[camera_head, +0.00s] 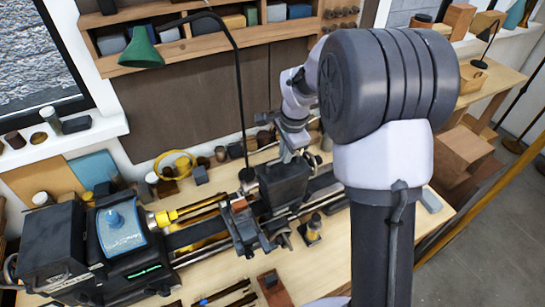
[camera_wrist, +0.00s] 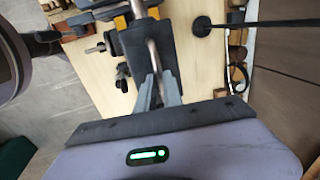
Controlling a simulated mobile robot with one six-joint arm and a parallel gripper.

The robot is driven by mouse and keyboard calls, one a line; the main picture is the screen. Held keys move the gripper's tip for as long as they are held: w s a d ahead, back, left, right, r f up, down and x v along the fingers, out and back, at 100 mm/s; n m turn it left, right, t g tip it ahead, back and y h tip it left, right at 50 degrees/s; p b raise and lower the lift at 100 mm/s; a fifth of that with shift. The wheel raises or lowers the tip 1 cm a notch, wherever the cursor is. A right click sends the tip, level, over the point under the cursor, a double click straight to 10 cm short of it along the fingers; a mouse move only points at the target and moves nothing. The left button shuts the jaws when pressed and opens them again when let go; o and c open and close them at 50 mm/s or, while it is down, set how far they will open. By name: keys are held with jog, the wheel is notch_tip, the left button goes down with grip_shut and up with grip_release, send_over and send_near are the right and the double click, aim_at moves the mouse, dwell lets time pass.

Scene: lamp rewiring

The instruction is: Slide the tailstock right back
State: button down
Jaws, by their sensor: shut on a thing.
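The tailstock (camera_head: 284,185) is a dark block on the lathe bed, right of the tool carriage (camera_head: 243,222). In the wrist view the dark tailstock (camera_wrist: 138,42) lies just ahead of the fingers. My gripper (camera_head: 290,154) reaches down to the tailstock's top from behind. In the wrist view my gripper (camera_wrist: 158,82) has its two grey fingers close together, shut on a part of the tailstock around a thin rod. The fingers hide the exact point of contact. The blue-topped headstock (camera_head: 120,228) stands at the bed's left end.
A green lamp (camera_head: 141,50) on a dark curved pole stands behind the lathe, its base close to the tailstock. A yellow coil (camera_head: 175,164) and small pots line the bench's back. Small parts lie in front of the bed. My arm hides much of the bench's right side.

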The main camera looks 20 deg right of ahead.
jog(key=d, duration=0.3)
jog(key=w+d, duration=0.1)
jog(key=d, duration=0.3)
jog(key=w+d+p, duration=0.1)
jog(key=d, duration=0.2)
jog(key=shift+d, duration=0.35)
jog(key=c, duration=1.9)
grip_release()
jog(key=o, duration=0.4)
jog(key=shift+w+d, duration=0.1)
jog(key=shift+d, duration=0.1)
jog(key=shift+a, duration=0.15)
jog(key=s+r, duration=0.1)
jog(key=r, duration=0.4)
jog(key=s+r, duration=0.1)
jog(key=r, duration=0.5)
jog(key=s+r+p, duration=0.1)
jog(key=r, duration=0.5)
jog(key=shift+s+d, duration=0.25)
jog(key=shift+d, duration=0.15)
